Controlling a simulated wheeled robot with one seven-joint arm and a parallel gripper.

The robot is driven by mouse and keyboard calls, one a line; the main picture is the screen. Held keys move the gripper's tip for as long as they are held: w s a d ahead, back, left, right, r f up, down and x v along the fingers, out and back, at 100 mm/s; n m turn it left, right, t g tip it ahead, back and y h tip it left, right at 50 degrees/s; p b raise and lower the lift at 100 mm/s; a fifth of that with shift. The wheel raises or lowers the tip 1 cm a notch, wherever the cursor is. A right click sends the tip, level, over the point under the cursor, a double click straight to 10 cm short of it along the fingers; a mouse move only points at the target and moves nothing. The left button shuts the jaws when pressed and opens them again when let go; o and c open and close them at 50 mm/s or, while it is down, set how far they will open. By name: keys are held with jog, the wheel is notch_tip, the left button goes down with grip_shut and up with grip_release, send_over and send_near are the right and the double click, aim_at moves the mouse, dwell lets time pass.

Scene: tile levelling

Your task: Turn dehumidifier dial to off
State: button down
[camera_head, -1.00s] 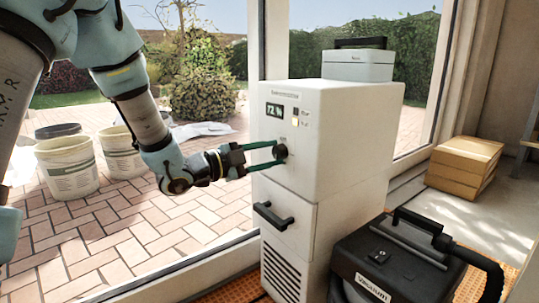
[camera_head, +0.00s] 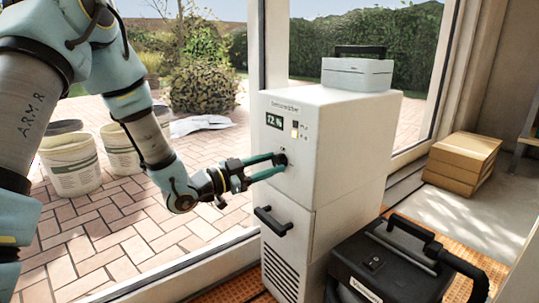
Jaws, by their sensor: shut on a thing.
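The dehumidifier (camera_head: 340,150) is a tall white cabinet with a lit display (camera_head: 275,121) that appears to read 72 %. Its small dark dial (camera_head: 281,160) is on the front panel below the display. My gripper (camera_head: 276,164) reaches in from the left with two green fingers, shut on the dial. The fingertips cover part of the dial, so its pointer setting cannot be read. A small yellowish light shows beside the display, next to labels too small to read.
A black drawer handle (camera_head: 273,221) sits below the dial. A grey case (camera_head: 357,74) rests on top of the dehumidifier. A black vacuum (camera_head: 390,265) stands close at front right. Cardboard boxes (camera_head: 462,160) lie at right. Buckets (camera_head: 70,165) stand outside the glass.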

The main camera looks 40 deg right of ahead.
jog(key=n+p, duration=0.4)
jog(key=n, duration=0.1)
jog(key=shift+r+t, duration=0.15)
jog(key=shift+t, duration=0.15)
jog(key=n+p, duration=0.1)
jog(key=n, duration=0.1)
jog(key=n+p, duration=0.2)
jog(key=n, duration=0.1)
jog(key=shift+t+h+p, duration=0.3)
jog(key=n+p, duration=0.3)
jog(key=n, duration=0.2)
jog(key=shift+s+t, duration=0.1)
jog(key=shift+t, duration=0.3)
jog(key=n+p, duration=0.2)
jog(key=n, duration=0.3)
jog(key=shift+t+p, duration=0.3)
jog(key=shift+p, duration=0.1)
jog(key=n+p, duration=0.1)
jog(key=n, duration=0.4)
jog(key=shift+f+n+p, duration=0.2)
jog(key=shift+n+p, duration=0.1)
jog(key=shift+p, duration=0.1)
jog(key=shift+s+n+t+y+p, duration=0.15)
jog(key=shift+n+t+y+p, duration=0.25)
jog(key=shift+n, duration=2.2)
